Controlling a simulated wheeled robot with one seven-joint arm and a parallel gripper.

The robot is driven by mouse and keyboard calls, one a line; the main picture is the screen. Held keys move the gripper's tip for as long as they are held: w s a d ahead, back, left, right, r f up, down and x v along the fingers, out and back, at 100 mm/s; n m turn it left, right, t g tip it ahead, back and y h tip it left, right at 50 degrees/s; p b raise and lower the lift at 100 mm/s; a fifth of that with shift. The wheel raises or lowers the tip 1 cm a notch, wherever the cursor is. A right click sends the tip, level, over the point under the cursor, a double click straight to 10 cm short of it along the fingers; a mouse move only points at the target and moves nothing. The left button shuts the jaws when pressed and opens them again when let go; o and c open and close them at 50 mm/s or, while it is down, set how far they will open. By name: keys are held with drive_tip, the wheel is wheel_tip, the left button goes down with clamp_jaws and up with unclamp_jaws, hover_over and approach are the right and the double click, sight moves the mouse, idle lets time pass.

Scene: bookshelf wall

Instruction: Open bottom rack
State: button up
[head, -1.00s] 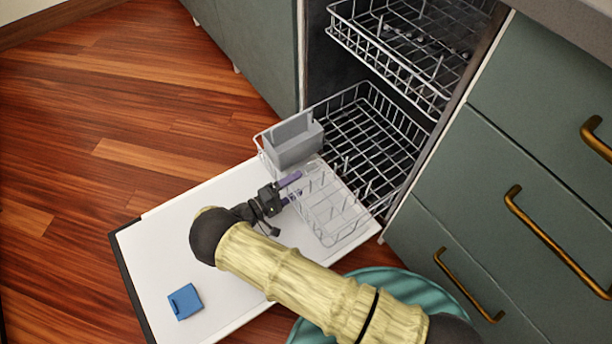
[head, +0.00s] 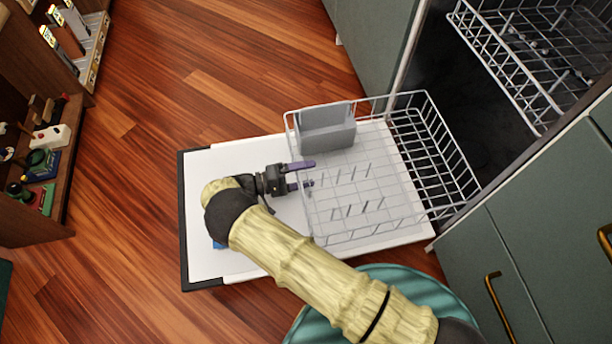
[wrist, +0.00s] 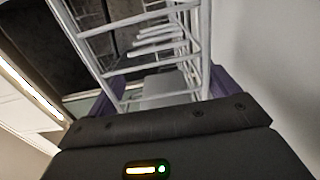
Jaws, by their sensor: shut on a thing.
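The bottom rack (head: 440,150) is a white wire rack of the dishwasher. In the head view it sits well out over the lowered white door (head: 240,266), with its inner end near the dishwasher opening. My gripper (head: 307,175), with purple fingers, is at the rack's outer end and is shut on its wire front. In the wrist view the rack's wires (wrist: 150,70) rise between the purple fingers. The exact wire held is hidden.
A grey cutlery basket (head: 327,128) stands in the rack's outer corner. The upper rack (head: 520,60) is above. A blue item (head: 217,244) on the door is mostly hidden by my arm. A shelf (head: 40,150) stands far left, with clear wooden floor between.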

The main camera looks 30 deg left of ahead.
drive_tip(key=shift+a+r, duration=0.35)
drive_tip(key=shift+r, duration=0.1)
drive_tip(key=shift+s, duration=0.1)
drive_tip(key=o, duration=1.2)
drive_tip(key=shift+r, duration=0.1)
drive_tip(key=shift+f, duration=0.2)
drive_tip(key=shift+s+f, duration=0.1)
